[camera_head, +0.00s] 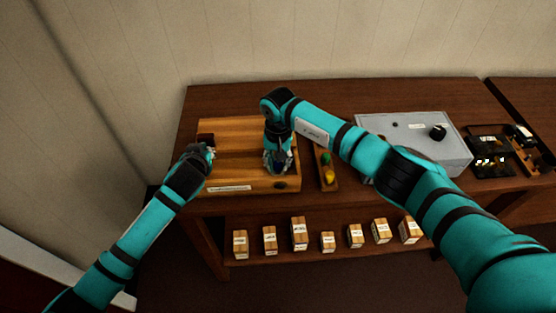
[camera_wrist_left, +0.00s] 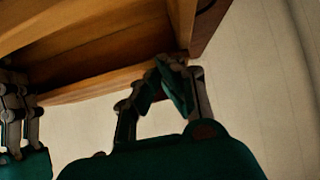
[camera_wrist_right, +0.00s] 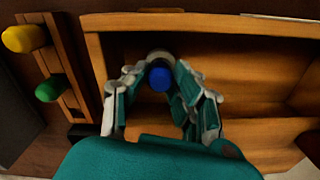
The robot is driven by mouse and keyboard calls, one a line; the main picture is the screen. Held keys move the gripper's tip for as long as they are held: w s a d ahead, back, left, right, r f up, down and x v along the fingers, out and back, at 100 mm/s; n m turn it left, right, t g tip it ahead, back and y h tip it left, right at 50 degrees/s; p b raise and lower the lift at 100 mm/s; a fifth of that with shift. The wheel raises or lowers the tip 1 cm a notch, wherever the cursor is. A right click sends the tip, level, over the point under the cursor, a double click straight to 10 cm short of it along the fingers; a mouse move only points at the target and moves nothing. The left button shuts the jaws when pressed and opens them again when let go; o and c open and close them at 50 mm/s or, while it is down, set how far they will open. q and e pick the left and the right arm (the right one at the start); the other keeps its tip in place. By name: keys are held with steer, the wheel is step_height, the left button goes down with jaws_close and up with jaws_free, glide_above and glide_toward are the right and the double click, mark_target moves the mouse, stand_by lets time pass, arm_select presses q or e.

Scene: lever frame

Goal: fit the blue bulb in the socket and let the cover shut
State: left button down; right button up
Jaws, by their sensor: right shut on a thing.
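The blue bulb (camera_wrist_right: 160,78) is between the fingers of my right gripper (camera_wrist_right: 158,84), which is shut on it. A pale round piece (camera_wrist_right: 159,55), perhaps the socket, shows right behind the bulb. I cannot tell whether the bulb is seated. In the head view the right gripper (camera_head: 278,162) points down over the wooden frame (camera_head: 230,125), with the bulb mostly hidden. My left gripper (camera_head: 210,152) is at the frame's left edge, by a dark brown block (camera_head: 205,139). In the left wrist view its fingers (camera_wrist_left: 172,82) meet a wooden edge; their closure is unclear.
A rack (camera_head: 322,160) with a green bulb (camera_head: 325,158) and a yellow bulb (camera_head: 329,175) stands right of the frame. A grey box with a black knob (camera_head: 437,131) and dark trays (camera_head: 490,160) are farther right. Several labelled blocks (camera_head: 299,233) stand on the lower shelf.

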steer(key=o, duration=1)
steer(key=shift+r, duration=0.1)
step_height(320, 180, up, 12)
steer(key=shift+f, duration=0.1)
arm_select(q)
steer(key=shift+s+p, duration=1.35)
steer(key=shift+s, duration=1.25)
steer(key=s+p, duration=0.2)
steer(key=s, duration=0.5)
steer(key=shift+s, duration=0.3)
arm_select(e)
step_height(320, 180, up, 5)
steer(key=shift+f, duration=0.1)
